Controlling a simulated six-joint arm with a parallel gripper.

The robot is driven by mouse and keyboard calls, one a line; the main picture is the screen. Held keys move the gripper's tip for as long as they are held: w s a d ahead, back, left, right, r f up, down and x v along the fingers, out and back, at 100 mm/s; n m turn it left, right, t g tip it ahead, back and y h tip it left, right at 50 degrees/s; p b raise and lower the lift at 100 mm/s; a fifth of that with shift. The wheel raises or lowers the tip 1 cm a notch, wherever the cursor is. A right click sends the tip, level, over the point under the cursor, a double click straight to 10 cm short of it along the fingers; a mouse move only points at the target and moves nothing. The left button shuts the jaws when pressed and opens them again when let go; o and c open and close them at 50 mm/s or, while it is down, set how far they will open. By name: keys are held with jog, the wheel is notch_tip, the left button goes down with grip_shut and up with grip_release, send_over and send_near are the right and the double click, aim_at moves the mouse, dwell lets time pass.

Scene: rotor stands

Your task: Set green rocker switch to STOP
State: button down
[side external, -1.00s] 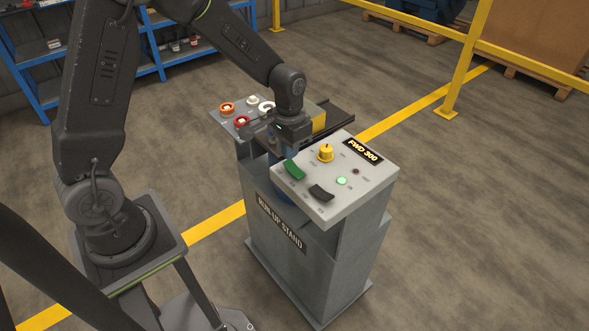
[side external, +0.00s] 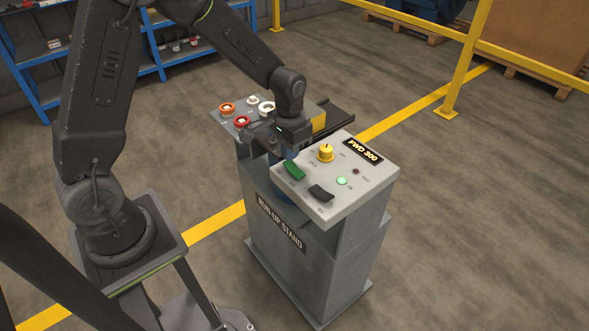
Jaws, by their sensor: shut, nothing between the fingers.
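The green rocker switch (side external: 294,171) is on the left part of the sloped grey control panel (side external: 325,207) of the run-up stand. It looks tilted, but its markings are too small to read, so I cannot tell its position by label. My gripper (side external: 290,154) is shut and empty, pointing down just behind the green rocker at the panel's back left edge. I cannot tell whether the fingertips touch the rocker.
A black rocker (side external: 321,192), a yellow knob (side external: 326,152), a lit green lamp (side external: 341,181) and a dark red lamp (side external: 355,171) share the panel. Behind my gripper are red (side external: 242,122) and orange (side external: 227,108) ringed parts. Floor around the stand is clear.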

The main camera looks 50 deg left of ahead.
aim_at(290, 164)
jog(key=shift+f, duration=1.2)
dwell(0.5)
jog(key=shift+r, duration=3.55)
jog(key=shift+r, duration=0.2)
jog(key=s+d+r+t, duration=0.1)
jog(key=s+r+t, duration=0.1)
jog(key=s+r, duration=0.5)
jog(key=s+d+r+t, duration=0.2)
jog(key=s+r, duration=0.5)
jog(key=s, duration=0.5)
jog(key=shift+d+r+t, duration=0.25)
jog(key=shift+r+t, duration=0.05)
jog(key=shift+t, duration=0.5)
